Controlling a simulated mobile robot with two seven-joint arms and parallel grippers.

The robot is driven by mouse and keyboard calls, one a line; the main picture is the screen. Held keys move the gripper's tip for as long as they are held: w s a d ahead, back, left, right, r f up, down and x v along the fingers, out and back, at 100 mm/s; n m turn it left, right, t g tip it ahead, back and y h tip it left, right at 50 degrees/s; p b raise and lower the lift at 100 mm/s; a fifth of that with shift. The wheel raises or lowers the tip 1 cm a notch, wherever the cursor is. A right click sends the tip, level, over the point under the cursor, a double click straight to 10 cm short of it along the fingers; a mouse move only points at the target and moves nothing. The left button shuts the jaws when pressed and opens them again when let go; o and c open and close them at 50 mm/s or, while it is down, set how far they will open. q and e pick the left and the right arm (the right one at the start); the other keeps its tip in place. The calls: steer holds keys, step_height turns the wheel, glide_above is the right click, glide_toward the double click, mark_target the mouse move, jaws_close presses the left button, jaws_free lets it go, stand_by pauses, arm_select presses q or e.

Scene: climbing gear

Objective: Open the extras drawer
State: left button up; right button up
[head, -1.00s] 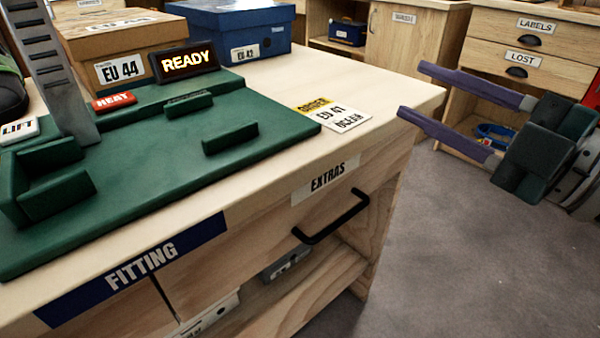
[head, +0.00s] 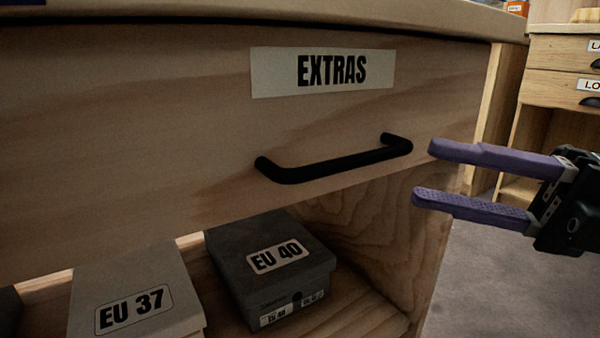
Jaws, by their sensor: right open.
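The extras drawer (head: 180,130) has a pale wooden front with a white EXTRAS label (head: 322,72). It appears closed, flush under the bench top. Its black bar handle (head: 335,164) runs across the lower front. My right gripper (head: 422,172) is just right of the handle's right end, with its two purple fingers spread one above the other and pointing left. It is empty, and I see a small gap in the picture between the fingertips and the handle. My left gripper is out of view.
Below the drawer, an open shelf holds a grey EU 40 box (head: 270,262) and a lighter EU 37 box (head: 135,290). The bench top (head: 300,20) overhangs above. Another drawer cabinet (head: 565,70) stands at the back right. Grey floor (head: 485,285) is clear at right.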

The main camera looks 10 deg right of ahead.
mark_target(371, 161)
steer(key=b+x, duration=0.1)
steer(key=x, duration=0.7)
steer(key=shift+b, duration=0.3)
jaws_close()
stand_by(0.9)
